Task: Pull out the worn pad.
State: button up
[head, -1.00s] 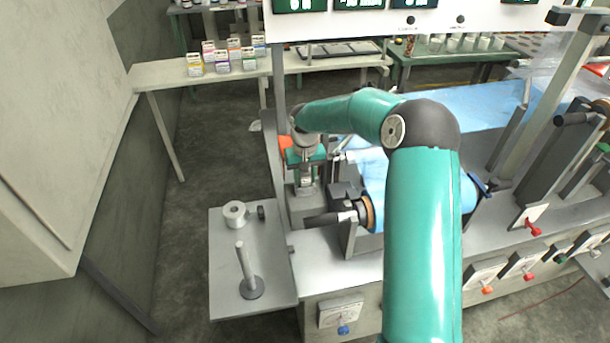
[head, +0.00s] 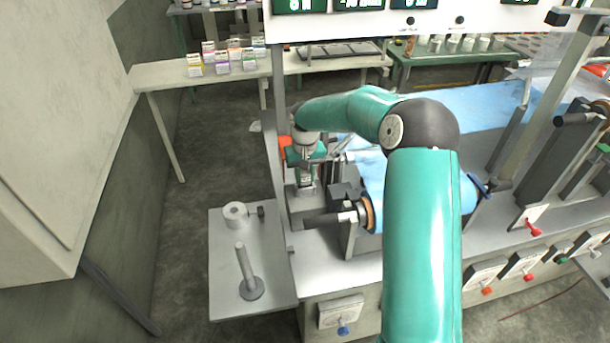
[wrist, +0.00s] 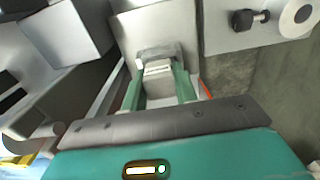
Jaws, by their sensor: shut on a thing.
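My gripper (head: 305,176) points down over a grey block-shaped station (head: 306,205) at the near left corner of the machine. In the wrist view, the two teal fingers (wrist: 159,88) close on a small pale grey piece, which I take to be the worn pad (wrist: 158,70). A darker grey fitting lies just beyond the pad in that view. The pad's lower part is hidden, so I cannot tell whether it is still seated or clear of its holder.
A grey side shelf (head: 225,290) at left holds a pale ring (head: 236,214), a small dark knobbed part (head: 261,212) and an upright post (head: 245,265) on a disc. A roller with blue film (head: 375,180) stands close right of my gripper. Small boxes (head: 222,62) stand on the back bench.

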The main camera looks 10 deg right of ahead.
aim_at(305, 172)
jog(key=shift+r, duration=0.1)
jog(key=shift+r, duration=2.35)
jog(key=shift+r, duration=1.5)
